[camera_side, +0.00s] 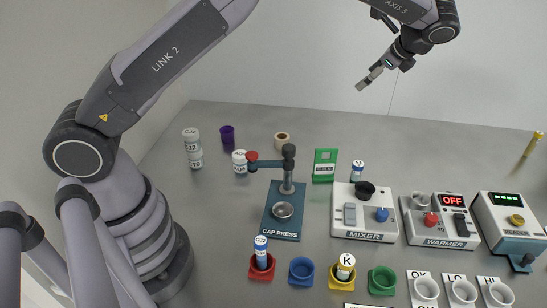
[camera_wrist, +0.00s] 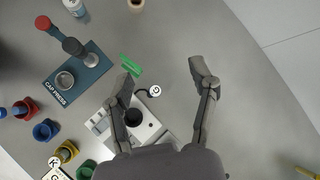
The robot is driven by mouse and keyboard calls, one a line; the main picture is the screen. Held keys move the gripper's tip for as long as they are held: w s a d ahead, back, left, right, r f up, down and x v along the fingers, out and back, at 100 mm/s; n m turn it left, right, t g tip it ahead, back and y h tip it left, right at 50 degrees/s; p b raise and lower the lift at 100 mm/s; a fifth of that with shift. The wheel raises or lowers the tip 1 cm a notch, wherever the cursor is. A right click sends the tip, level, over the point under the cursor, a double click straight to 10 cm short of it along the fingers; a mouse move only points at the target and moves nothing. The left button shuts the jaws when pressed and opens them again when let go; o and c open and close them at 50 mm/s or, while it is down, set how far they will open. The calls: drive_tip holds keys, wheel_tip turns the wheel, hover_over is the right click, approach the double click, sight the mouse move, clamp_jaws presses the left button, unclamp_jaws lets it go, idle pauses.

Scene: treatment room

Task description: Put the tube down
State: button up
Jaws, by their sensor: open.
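My gripper (camera_side: 375,75) is open and empty, high above the table in the side view. In the wrist view its two fingers (camera_wrist: 162,77) are spread wide with nothing between them. A small white tube with a blue band (camera_side: 357,170) stands upright on the table behind the mixer; the wrist view shows its round white top (camera_wrist: 155,91) below the gap between the fingers. Another blue-and-white tube (camera_side: 261,247) stands in the red holder (camera_side: 261,272). A white tube marked K (camera_side: 345,264) stands in the yellow holder (camera_side: 341,283).
The mixer (camera_side: 364,220), warmer (camera_side: 437,228) and reader (camera_side: 508,222) stand at centre and right. Blue (camera_side: 301,271) and green (camera_side: 382,281) holders look empty. The back table is mostly clear.

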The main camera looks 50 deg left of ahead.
drive_tip(key=s+a+r+n+t+h, duration=0.1)
drive_tip(key=s+a+r+n+h, duration=0.25)
drive_tip(key=s+r, duration=0.5)
drive_tip(key=s+a+r+n+h, duration=0.2)
drive_tip(key=s+a+r+n, duration=0.3)
drive_tip(key=s, duration=0.6)
drive_tip(key=s+f+n+t+h, duration=0.2)
drive_tip(key=s+n, duration=0.3)
drive_tip(key=s, duration=1.4)
drive_tip(key=shift+s+d+f+t, duration=0.15)
drive_tip(key=shift+d+f+t, duration=0.15)
drive_tip(key=shift+f+t, duration=0.35)
drive_tip(key=shift+r+h, duration=0.1)
drive_tip(key=shift+h, duration=0.15)
